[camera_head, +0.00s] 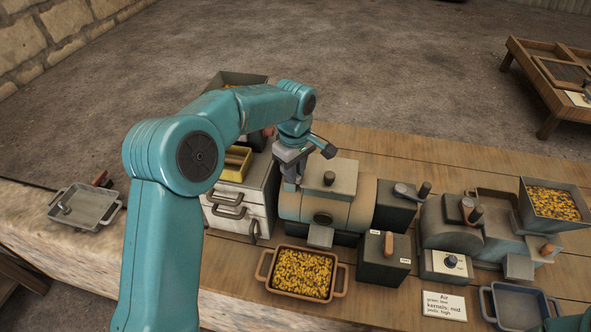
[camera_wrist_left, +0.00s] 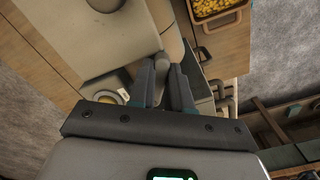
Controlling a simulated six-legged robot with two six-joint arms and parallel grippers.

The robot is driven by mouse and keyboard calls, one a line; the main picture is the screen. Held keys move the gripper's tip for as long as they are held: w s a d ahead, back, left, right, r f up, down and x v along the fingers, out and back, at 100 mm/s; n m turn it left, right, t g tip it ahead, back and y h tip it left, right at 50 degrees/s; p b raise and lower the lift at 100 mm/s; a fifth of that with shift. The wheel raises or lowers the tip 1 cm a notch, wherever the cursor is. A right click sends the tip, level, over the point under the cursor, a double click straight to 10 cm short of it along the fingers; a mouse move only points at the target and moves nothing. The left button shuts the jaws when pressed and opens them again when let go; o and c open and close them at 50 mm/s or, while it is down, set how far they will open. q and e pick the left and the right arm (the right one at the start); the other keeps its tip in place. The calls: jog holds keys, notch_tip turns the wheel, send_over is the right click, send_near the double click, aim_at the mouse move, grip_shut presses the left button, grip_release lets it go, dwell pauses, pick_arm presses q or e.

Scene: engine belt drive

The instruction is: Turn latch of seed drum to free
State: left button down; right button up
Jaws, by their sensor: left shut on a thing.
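The seed drum (camera_head: 357,211) is a grey-tan rounded housing with a square knobbed lid on top, in the middle of the bench. It also fills the upper left of the left wrist view (camera_wrist_left: 110,42). My left gripper (camera_head: 291,178) reaches down at the drum's left end. In the left wrist view its fingers (camera_wrist_left: 163,75) are shut on a small narrow piece at the drum's edge, which I take for the latch (camera_wrist_left: 161,88). The fingers and arm hide most of it, and its turn angle cannot be told. My right gripper is out of view.
A pale drawer cabinet (camera_head: 229,216) stands close left of the drum. A tray of yellow kernels (camera_head: 303,298) sits in front, and a box with an orange lever (camera_head: 383,265) stands right of that. A grey tray (camera_head: 85,224) lies far left.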

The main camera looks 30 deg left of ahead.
pick_arm(q)
jog(key=m, duration=0.5)
jog(key=shift+s+a+f+m, duration=0.15)
jog(key=shift+s+m, duration=0.15)
jog(key=shift+s, duration=0.1)
jog(key=m, duration=0.5)
jog(key=shift+s+a+m, duration=0.2)
jog(key=shift+a+m, duration=0.1)
jog(key=shift+m, duration=0.3)
jog(key=c, duration=1.1)
grip_release()
jog(key=shift+o, duration=0.2)
jog(key=shift+w, duration=0.1)
notch_tip(320, 180, up, 16)
jog(key=shift+p, duration=0.45)
